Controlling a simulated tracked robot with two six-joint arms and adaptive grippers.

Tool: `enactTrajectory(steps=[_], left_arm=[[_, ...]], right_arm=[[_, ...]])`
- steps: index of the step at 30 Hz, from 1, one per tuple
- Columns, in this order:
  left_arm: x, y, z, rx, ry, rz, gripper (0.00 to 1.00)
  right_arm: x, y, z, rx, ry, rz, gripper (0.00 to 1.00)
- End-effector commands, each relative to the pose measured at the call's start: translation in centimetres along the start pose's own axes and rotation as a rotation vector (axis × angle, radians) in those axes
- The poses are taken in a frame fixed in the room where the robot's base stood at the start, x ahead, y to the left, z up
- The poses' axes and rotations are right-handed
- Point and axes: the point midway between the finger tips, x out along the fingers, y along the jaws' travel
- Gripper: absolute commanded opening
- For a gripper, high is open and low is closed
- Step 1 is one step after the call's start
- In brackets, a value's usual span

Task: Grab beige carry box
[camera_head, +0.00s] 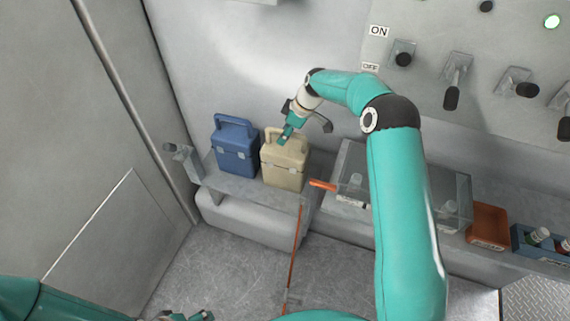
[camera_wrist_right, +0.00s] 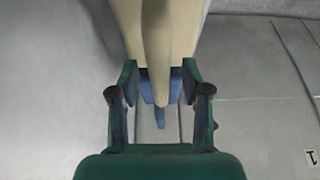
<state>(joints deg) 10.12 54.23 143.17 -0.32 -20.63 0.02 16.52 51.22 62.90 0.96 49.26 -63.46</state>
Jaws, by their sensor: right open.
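The beige carry box (camera_head: 284,170) stands upright on a grey ledge, with a handle on top and a latch on its front. My right gripper (camera_head: 288,132) is at the box's handle, coming down from above. In the right wrist view, the beige box (camera_wrist_right: 160,20) fills the top, and its handle reaches down between the open fingers of my right gripper (camera_wrist_right: 162,88). The fingers stand apart on both sides of it; contact is not clear. My left gripper (camera_head: 188,316) shows only partly at the bottom edge, low and away from the box.
A blue carry box (camera_head: 235,148) stands close beside the beige one, on its left. To the right are a clear case (camera_head: 350,165), an orange tray (camera_head: 487,226) and a blue tray with bottles (camera_head: 540,240). Switch levers (camera_head: 456,75) stick out of the wall above.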

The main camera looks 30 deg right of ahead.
Motion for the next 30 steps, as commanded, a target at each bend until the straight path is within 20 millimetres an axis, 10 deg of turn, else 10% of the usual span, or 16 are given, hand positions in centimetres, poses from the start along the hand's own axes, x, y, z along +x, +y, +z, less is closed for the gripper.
enactTrajectory(steps=[30], left_arm=[[0.87,-0.31,0.0,0.0,0.0,0.0,0.82]], right_arm=[[0.39,0.02,0.28,0.002,0.0,0.0,0.48]])
